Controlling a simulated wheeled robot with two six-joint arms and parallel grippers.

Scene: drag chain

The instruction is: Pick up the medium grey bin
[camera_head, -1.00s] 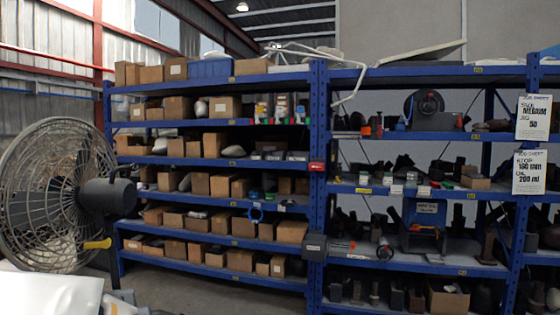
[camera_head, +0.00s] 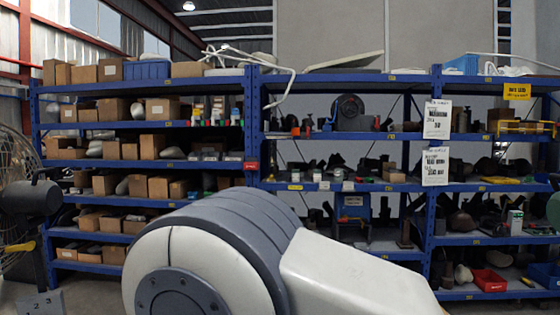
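I cannot make out a medium grey bin in the head view. Neither of my grippers is in view. A large white and grey link of my own arm fills the lower middle of the picture and hides part of the shelves and floor behind it.
Blue shelving (camera_head: 340,185) spans the view, with cardboard boxes (camera_head: 152,146) on the left and dark parts in the middle. A red bin (camera_head: 489,280) and a blue bin (camera_head: 461,64) are at right. A large fan (camera_head: 14,180) stands at the left edge.

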